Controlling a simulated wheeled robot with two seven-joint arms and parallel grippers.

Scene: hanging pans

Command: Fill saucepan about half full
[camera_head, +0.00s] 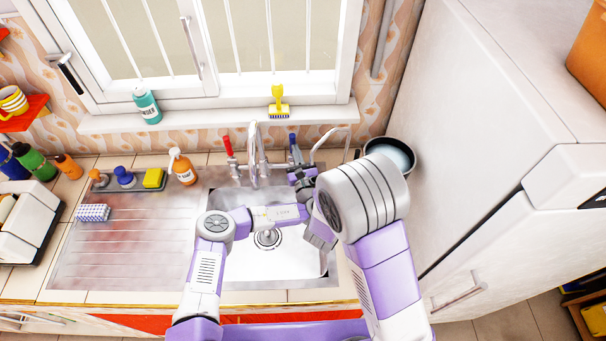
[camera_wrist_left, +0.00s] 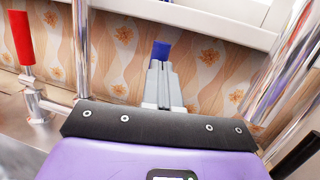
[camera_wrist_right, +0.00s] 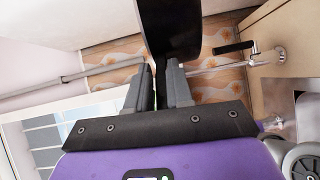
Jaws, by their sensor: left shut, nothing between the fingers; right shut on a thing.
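The saucepan (camera_head: 390,155) has a dark rim and a pale bluish inside; it is at the counter's back right, partly behind my right arm. I cannot tell how much water it holds. My right gripper (camera_wrist_right: 158,82) is shut on a black part of the saucepan (camera_wrist_right: 170,28); the head view hides this grip. My left gripper (camera_head: 299,172) is shut and empty by the blue tap handle (camera_head: 294,140). In the left wrist view its fingertips (camera_wrist_left: 160,68) are just below the blue handle, perhaps touching. The chrome faucet (camera_head: 254,150) and red tap handle (camera_head: 228,147) stand left of it.
The steel sink (camera_head: 245,268) is below my left forearm. A white fridge (camera_head: 480,130) closes off the right side. The drainboard (camera_head: 130,245) is mostly clear.

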